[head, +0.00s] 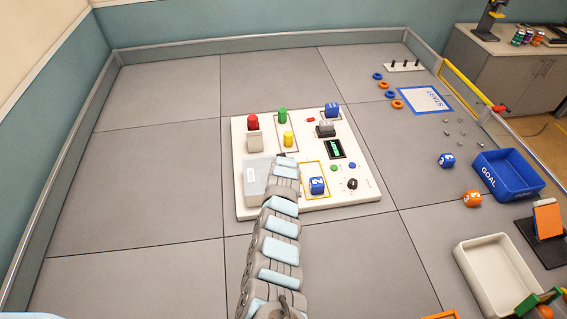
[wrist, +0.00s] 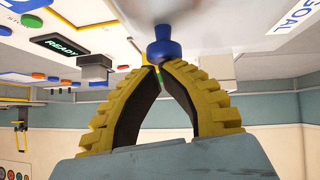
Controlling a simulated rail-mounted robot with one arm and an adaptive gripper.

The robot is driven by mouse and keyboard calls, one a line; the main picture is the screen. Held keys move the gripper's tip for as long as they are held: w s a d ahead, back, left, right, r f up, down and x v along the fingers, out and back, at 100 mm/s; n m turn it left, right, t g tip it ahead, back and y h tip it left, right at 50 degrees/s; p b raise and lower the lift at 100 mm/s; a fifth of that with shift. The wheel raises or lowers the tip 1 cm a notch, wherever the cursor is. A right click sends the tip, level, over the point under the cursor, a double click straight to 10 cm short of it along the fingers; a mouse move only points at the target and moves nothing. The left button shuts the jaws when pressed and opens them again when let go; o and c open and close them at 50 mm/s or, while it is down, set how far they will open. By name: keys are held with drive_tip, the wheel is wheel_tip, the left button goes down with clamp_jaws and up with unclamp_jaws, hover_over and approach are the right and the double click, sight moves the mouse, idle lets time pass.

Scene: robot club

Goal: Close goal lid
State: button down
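A pale grey raised box (head: 256,180) with a small label sits at the left front of the white board (head: 368,186); I cannot tell whether this is the goal lid. In the wrist view, blue GOAL lettering (wrist: 292,18) marks a white surface at the upper right. A blue knob (wrist: 164,48) stands close beyond my gripper (wrist: 158,66). The yellow fingertips are drawn together, with only a sliver between them, and hold nothing that I can see. In the head view my gripper (head: 281,157) is over the board's middle, its fingers mostly hidden by my arm.
A blue GOAL bin (head: 512,193) stands right, near a white tray (head: 462,260). The left floor is clear.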

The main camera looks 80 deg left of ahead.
drive_tip(key=shift+r, duration=0.15)
wheel_tip(320, 180, up, 4)
drive_tip(key=p, duration=0.3)
drive_tip(key=shift+d+p, duration=0.15)
drive_tip(key=shift+p, duration=0.15)
drive_tip(key=v, duration=0.9)
drive_tip(key=shift+w+d+r+p, duration=0.2)
drive_tip(key=shift+d+r+p, duration=0.05)
drive_tip(key=shift+p, duration=0.05)
